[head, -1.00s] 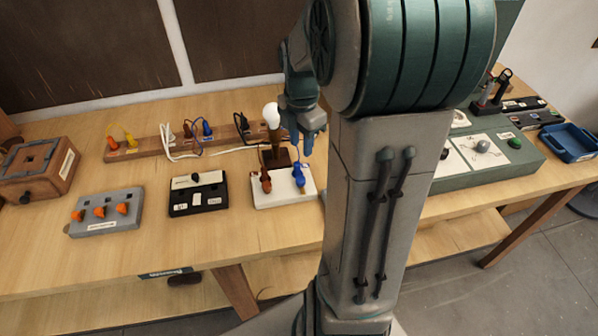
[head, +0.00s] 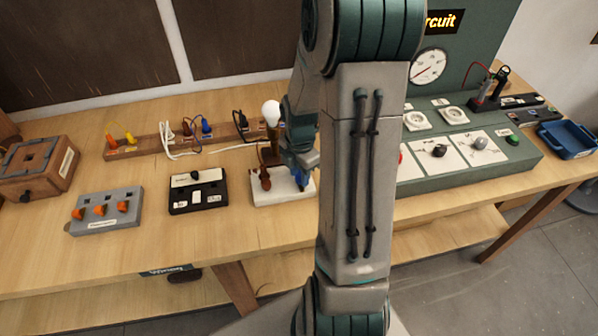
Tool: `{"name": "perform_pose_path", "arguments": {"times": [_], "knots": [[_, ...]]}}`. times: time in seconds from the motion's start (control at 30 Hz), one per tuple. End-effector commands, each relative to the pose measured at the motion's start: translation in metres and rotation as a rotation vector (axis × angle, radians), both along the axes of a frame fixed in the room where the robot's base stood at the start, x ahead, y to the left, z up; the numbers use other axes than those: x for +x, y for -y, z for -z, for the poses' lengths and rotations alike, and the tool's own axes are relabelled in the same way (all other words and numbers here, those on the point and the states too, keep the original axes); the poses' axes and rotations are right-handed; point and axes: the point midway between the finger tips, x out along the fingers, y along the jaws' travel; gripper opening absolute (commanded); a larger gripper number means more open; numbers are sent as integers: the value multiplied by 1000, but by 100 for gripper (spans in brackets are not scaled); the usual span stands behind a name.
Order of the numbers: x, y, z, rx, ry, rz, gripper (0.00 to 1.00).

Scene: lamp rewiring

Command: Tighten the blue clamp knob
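The blue clamp knob (head: 304,182) stands on the white board (head: 270,198) and shows only partly, just left of my arm. My gripper (head: 303,168) is right above it, and its lower end covers the knob's top. I cannot tell whether the fingers touch the knob or how far apart they are. A brown knob (head: 265,178) stands on the same board to the left. The lamp with its white bulb (head: 271,112) rises behind the board.
A black switch box (head: 198,193) and a grey box with orange knobs (head: 104,212) lie to the left. A wooden rail (head: 150,146) with plugs and cords runs behind. A green test panel (head: 440,175) stands right of my arm. The table's front is clear.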

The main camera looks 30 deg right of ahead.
Motion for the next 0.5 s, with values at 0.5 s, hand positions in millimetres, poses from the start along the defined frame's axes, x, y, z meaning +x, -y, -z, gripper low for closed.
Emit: {"name": "perform_pose_path", "arguments": {"times": [0.5], "knots": [[0,0,0,0,1,25,0]]}}
